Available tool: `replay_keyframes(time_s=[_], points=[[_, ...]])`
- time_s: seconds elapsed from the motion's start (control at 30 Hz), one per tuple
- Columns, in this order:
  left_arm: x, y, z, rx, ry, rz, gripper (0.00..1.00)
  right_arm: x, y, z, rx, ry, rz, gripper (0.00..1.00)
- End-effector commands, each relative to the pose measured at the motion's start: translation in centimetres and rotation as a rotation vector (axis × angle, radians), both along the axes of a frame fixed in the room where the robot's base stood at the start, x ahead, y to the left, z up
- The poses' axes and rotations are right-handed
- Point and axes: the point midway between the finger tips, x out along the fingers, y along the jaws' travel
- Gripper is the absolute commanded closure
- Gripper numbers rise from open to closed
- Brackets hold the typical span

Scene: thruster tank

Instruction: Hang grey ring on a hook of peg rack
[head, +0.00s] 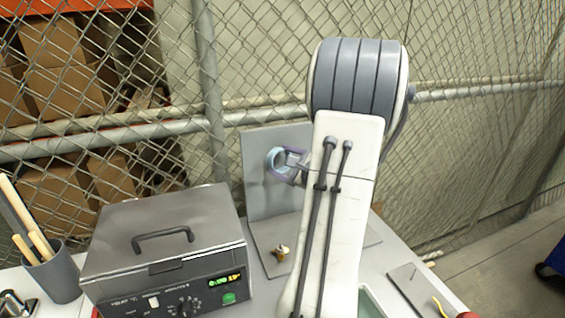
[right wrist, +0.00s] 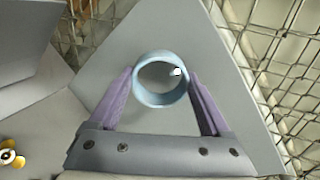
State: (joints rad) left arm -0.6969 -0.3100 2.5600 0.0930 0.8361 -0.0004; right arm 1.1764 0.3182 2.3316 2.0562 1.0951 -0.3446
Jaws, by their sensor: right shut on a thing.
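The grey ring, pale blue-grey here, is held up in front of the peg rack (head: 255,185), an upright grey panel on a flat base. The ring (head: 270,162) shows in the head view left of my right arm. My right gripper (head: 284,162) is shut on it. In the right wrist view the purple fingers of my right gripper (right wrist: 162,82) press the ring (right wrist: 160,100) from both sides, its opening facing the panel (right wrist: 165,25). A small white hook tip (right wrist: 175,71) shows within the opening; I cannot tell whether it passes through. My left gripper is not in view.
A grey box with a handle (head: 160,225) stands left of the rack. A cup of wooden-handled tools (head: 55,270) is at far left. A small gold-and-white part (head: 281,253) lies on the rack's base. A wire fence (head: 470,130) stands behind. My right arm hides the rack's right side.

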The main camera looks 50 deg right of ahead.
Motion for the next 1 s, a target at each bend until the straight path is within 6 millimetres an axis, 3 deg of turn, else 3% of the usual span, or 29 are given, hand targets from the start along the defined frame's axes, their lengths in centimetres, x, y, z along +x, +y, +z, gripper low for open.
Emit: replay_keyframes(time_s=[0.3,0.33,0.37,0.67,1.0], points=[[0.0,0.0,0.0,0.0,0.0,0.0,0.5,0.0,0.0,-0.1,0.002,0.002,0.0,0.8],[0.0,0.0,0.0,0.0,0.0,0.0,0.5,0.0,0.0,-0.1,0.002,0.002,0.0,0.07],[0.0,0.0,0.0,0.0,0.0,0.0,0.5,0.0,0.0,-0.1,0.002,0.002,0.0,0.0],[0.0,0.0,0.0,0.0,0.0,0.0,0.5,-0.4,0.1,0.0,0.001,0.0,-0.001,0.0],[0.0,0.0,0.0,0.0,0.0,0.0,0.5,-6.1,1.3,1.3,0.0,0.0,-0.007,0.0]])
